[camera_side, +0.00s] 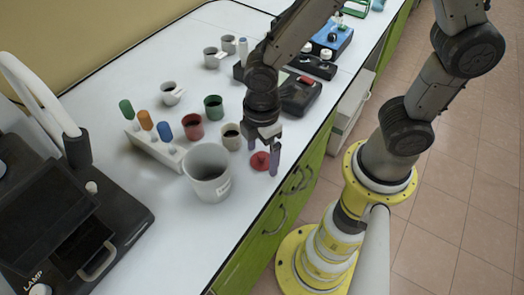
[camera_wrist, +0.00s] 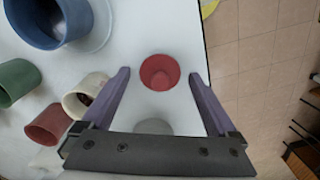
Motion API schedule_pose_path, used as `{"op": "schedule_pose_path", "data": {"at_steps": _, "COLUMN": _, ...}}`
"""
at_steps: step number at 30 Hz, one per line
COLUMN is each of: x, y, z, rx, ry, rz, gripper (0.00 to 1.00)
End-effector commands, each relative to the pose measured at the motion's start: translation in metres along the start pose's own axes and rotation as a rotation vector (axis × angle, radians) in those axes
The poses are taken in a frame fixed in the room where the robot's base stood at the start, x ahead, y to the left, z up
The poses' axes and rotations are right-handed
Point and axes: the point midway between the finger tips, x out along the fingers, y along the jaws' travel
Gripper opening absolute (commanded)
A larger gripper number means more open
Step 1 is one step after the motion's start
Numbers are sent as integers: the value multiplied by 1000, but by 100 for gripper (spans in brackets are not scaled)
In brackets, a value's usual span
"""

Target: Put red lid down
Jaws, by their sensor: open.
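The red lid (camera_side: 260,161) lies on the white table near its front edge, to the right of the large grey beaker. In the wrist view the red lid (camera_wrist: 160,72) is round with a raised middle and sits between and just beyond my fingertips. My gripper (camera_side: 264,166) is above the table at the lid, pointing down. In the wrist view my gripper (camera_wrist: 158,72) is open, its two purple fingers apart on either side of the lid, with visible gaps. A red cup (camera_side: 192,127) stands further back on the table.
The large grey beaker (camera_side: 207,173) stands close left of my gripper. A cream cup (camera_side: 231,137), a green cup (camera_side: 213,107) and a rack (camera_side: 152,147) with coloured-handled tools are behind. A dark device (camera_side: 299,95) is to the right. The table's front edge is near the lid.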

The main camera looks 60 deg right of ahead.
Motion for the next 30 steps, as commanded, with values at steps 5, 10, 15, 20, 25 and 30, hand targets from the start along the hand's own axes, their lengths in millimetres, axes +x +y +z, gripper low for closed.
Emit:
{"op": "schedule_pose_path", "data": {"at_steps": 5, "x": -3, "y": 0, "z": 0, "rx": 0, "ry": 2, "rz": 1, "gripper": 94}}
{"op": "schedule_pose_path", "data": {"at_steps": 10, "x": -24, "y": 1, "z": -1, "rx": 0, "ry": 5, "rz": 4, "gripper": 94}}
{"op": "schedule_pose_path", "data": {"at_steps": 15, "x": -60, "y": 1, "z": -1, "rx": 0, "ry": 5, "rz": 4, "gripper": 94}}
{"op": "schedule_pose_path", "data": {"at_steps": 20, "x": -91, "y": 1, "z": -1, "rx": 0, "ry": 4, "rz": 3, "gripper": 94}}
{"op": "schedule_pose_path", "data": {"at_steps": 25, "x": -114, "y": 0, "z": 0, "rx": 0, "ry": 3, "rz": 2, "gripper": 94}}
{"op": "schedule_pose_path", "data": {"at_steps": 30, "x": -128, "y": 2, "z": 6, "rx": 39, "ry": 15, "rz": 12, "gripper": 94}}
